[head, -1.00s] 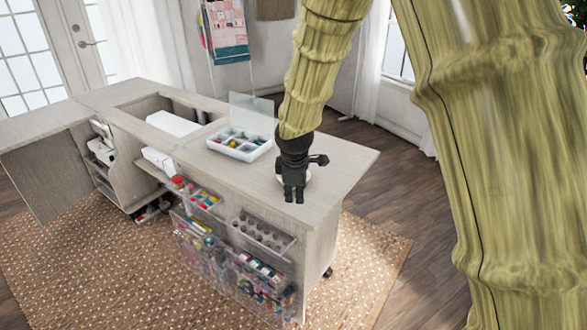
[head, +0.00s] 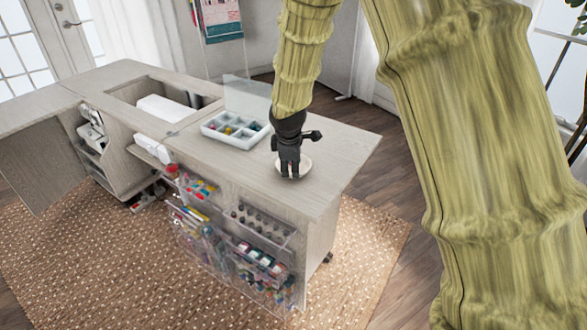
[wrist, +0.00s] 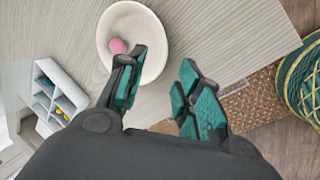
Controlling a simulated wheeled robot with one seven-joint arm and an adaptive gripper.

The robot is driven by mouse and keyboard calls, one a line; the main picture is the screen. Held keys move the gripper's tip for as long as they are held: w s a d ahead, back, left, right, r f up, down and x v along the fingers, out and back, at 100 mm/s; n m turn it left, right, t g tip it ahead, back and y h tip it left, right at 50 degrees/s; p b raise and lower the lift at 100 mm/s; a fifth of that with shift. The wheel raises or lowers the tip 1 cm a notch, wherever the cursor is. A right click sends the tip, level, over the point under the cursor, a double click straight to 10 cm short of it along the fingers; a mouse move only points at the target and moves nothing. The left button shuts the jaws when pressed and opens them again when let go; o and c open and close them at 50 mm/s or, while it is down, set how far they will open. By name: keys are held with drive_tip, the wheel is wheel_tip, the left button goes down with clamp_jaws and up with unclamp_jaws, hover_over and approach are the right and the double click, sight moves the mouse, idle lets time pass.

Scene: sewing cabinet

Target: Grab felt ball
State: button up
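A small pink felt ball (wrist: 118,46) lies inside a cream bowl (wrist: 154,58), near the bowl's left side in the wrist view. The bowl sits on the cabinet top and also shows in the head view (head: 305,166), partly hidden behind my gripper. My gripper (wrist: 158,92) is open and empty, its teal-padded fingers spread apart. In the wrist view its left finger overlaps the bowl's lower edge, and its right finger is beside the bowl. In the head view my gripper (head: 291,172) is over the bowl. The ball is not visible in the head view.
A white compartment box (head: 236,142) with an upright clear lid (head: 247,95) and small coloured items stands left of my gripper. The cabinet top (head: 340,150) is clear to the right. Clear bins (head: 262,232) hang on the front.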

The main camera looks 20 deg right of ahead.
drive_tip(key=shift+x, duration=2.5)
drive_tip(key=shift+c, duration=0.2)
clamp_jaws()
